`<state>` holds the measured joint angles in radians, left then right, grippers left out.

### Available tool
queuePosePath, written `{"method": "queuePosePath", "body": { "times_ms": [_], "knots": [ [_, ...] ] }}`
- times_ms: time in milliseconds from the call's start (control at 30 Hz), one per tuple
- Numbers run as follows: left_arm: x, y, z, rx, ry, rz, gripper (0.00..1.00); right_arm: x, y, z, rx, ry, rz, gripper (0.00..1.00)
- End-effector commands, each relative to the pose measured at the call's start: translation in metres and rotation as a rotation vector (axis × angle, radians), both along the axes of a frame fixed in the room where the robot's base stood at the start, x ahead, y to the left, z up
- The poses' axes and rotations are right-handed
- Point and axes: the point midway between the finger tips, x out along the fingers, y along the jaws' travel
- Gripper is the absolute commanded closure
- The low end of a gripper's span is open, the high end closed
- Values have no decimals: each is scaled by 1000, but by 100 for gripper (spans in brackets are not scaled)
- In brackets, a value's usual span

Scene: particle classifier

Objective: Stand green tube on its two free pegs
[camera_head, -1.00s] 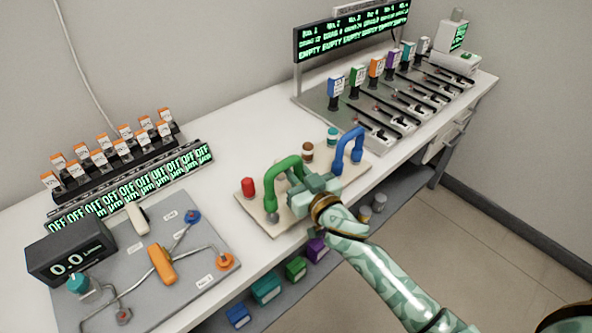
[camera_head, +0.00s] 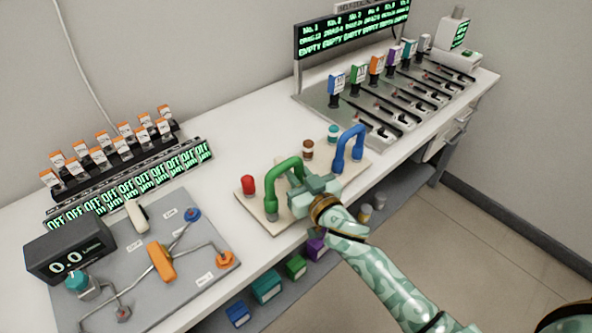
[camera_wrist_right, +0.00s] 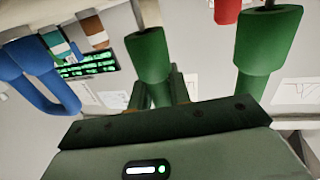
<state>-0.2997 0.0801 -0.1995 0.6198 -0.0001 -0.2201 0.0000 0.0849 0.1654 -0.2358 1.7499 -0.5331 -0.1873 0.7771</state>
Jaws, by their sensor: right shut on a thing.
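The green tube (camera_head: 287,164) is an upside-down U above the left part of a pale board (camera_head: 247,204). My right gripper (camera_head: 302,188) is shut on it from the front right. A peg (camera_wrist_right: 139,12) also shows at the other leg's end. I cannot tell how deep either peg sits in the tube. My left gripper is not in view.
A blue tube (camera_head: 341,155) stands on the board's right part. A red cap (camera_head: 248,186), brown cap (camera_head: 308,149) and teal cap (camera_head: 333,134) are close by. A grey valve panel (camera_head: 190,265) lies left. Colored boxes (camera_head: 267,286) sit on the shelf below.

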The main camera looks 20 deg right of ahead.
Motion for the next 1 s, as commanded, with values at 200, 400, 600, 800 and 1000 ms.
{"method": "queuePosePath", "body": {
  "times_ms": [200, 400, 600, 800, 1000],
  "knots": [
    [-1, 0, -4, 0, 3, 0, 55, 0, 0, -6, 2, 0, 0, 100],
    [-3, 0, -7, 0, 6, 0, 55, 0, 0, -11, 2, 0, 0, 100],
    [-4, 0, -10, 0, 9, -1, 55, 0, 0, -16, 1, 0, 0, 100],
    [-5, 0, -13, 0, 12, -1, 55, 0, 0, -21, 3, 0, 0, 100],
    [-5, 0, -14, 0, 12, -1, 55, 0, 0, -23, 2, -1, 0, 56]
  ]
}}
